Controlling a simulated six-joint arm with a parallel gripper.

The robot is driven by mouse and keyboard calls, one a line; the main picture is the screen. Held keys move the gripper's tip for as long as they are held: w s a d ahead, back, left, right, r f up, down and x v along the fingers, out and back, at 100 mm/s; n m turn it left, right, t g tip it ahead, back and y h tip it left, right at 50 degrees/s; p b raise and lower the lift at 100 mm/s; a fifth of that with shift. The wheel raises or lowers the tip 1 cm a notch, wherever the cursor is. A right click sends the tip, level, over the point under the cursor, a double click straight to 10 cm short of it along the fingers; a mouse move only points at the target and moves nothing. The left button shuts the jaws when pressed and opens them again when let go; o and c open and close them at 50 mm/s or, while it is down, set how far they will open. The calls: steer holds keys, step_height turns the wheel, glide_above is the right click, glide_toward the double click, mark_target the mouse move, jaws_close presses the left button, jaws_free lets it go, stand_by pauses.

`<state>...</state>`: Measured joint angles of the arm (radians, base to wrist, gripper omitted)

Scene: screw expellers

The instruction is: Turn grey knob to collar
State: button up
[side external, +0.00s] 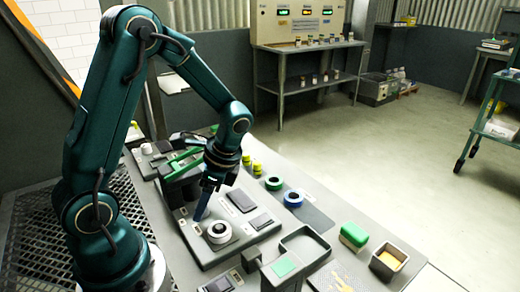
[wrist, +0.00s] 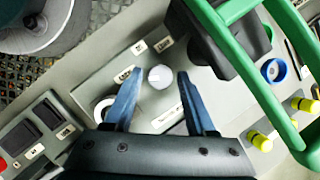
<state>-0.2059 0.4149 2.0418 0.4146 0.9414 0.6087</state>
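A round light grey knob (wrist: 160,77) with a small white mark sits on a grey panel in the wrist view. My gripper (wrist: 160,71) is open, with one blue finger to each side of the knob in that view and a gap visible on both sides. I cannot tell how far down the fingertips reach around it. In the side external view my gripper (side external: 199,214) points down at the panel, and the knob is hidden there. A white ring-shaped part (side external: 219,232) stands on the same panel, possibly the collar. In the wrist view this white ring (wrist: 101,106) is partly behind the left finger.
A green handle frame (wrist: 238,98) on a dark block crosses the right side of the wrist view, close to my gripper. A green-topped box (side external: 354,236) and an open tray (side external: 305,245) stand farther right.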

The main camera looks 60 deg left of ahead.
steer(key=shift+r, duration=0.1)
steer(key=shift+v, duration=2.5)
steer(key=shift+r, duration=0.1)
steer(key=s+d+r+n+t+h, duration=0.3)
steer(key=d+r+n+t, duration=0.4)
steer(key=d, duration=0.3)
steer(key=shift+s+r+n+t, duration=0.35)
steer(key=shift+s+n+t, duration=0.25)
steer(key=shift+t, duration=0.3)
